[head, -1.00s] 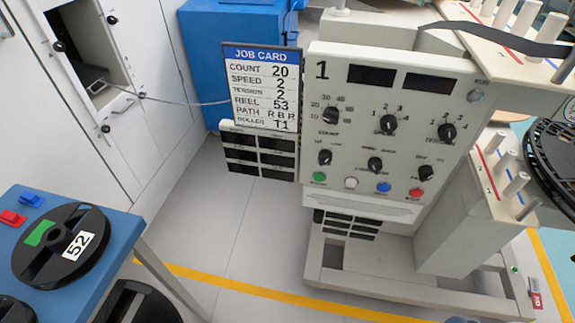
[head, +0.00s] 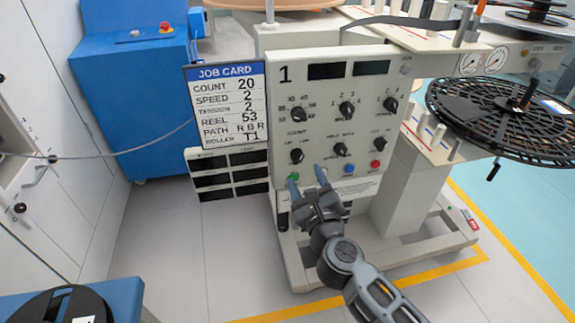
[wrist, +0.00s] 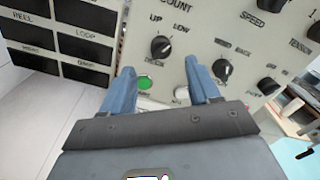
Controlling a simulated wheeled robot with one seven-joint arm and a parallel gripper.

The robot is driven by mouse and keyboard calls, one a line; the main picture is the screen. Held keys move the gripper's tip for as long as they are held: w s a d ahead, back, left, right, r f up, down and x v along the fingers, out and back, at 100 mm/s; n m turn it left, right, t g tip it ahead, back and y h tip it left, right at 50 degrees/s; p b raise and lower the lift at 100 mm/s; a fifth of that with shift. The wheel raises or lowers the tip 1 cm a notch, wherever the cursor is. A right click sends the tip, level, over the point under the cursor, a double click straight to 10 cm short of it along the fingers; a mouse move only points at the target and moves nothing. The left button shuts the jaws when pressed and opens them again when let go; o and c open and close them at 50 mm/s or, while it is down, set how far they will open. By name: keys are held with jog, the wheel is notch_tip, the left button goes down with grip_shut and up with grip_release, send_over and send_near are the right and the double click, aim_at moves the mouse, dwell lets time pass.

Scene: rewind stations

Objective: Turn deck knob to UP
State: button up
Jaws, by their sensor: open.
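The deck knob (head: 297,156) is a small black knob at the lower left of the pale control panel (head: 285,95) of station 1. In the wrist view the deck knob (wrist: 160,46) has UP printed at its upper left and LOW at its upper right; I cannot tell surely which its mark points to. My gripper (head: 307,177) is open and empty, its two blue fingers just below the knob, near the green button (head: 294,177). In the wrist view my gripper (wrist: 160,68) has its fingertips either side of the knob's lower side, apart from it.
Other black knobs sit close by, including one (wrist: 221,69) just right of the right finger. A job card (head: 225,105) stands left of the panel. A large black reel (head: 500,115) is at the right.

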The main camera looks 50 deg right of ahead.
aim_at(298, 160)
jog(key=x, duration=0.7)
jog(key=shift+s, duration=0.1)
jog(key=c, duration=1)
jog(key=shift+p, duration=0.35)
